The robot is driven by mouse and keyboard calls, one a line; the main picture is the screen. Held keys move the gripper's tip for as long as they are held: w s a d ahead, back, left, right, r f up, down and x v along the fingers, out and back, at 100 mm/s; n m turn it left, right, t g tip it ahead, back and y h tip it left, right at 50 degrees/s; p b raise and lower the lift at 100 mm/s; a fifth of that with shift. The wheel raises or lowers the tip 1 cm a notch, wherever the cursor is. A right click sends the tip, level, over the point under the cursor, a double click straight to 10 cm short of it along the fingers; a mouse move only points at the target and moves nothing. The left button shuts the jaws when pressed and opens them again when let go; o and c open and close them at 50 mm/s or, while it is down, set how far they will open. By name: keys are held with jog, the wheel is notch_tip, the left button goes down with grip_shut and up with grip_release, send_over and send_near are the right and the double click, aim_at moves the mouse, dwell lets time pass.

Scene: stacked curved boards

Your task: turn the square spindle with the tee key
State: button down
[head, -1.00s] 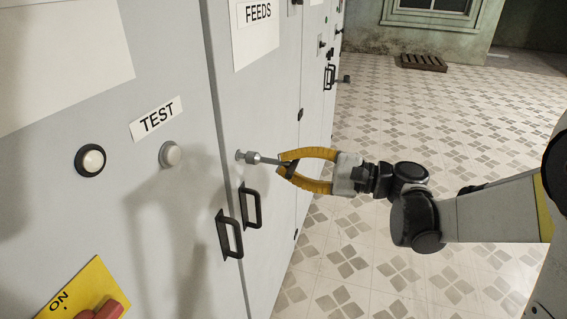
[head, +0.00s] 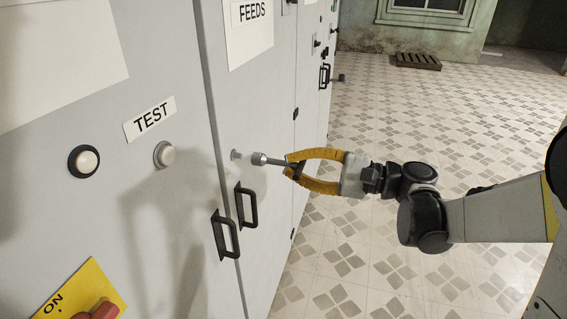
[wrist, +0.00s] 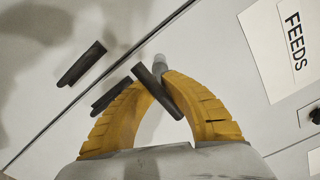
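The tee key has a grey shaft and socket (head: 260,159) and a dark crossbar, which shows in the wrist view (wrist: 157,91). My gripper (head: 291,166) has its yellow fingers closed together around the key at its crossbar. The key points left, roughly level, toward the cabinet door. The spindle's square shape is too small to make out. In the wrist view my gripper (wrist: 160,82) hides part of the key.
Two black door handles (head: 247,206) (head: 225,235) sit just below the spindle. A TEST label, round buttons (head: 164,154) and a yellow ON plate (head: 85,295) are on the left panel. Tiled floor lies open to the right; a pallet (head: 418,62) lies far back.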

jog(key=v, duration=1.4)
dwell(0.9)
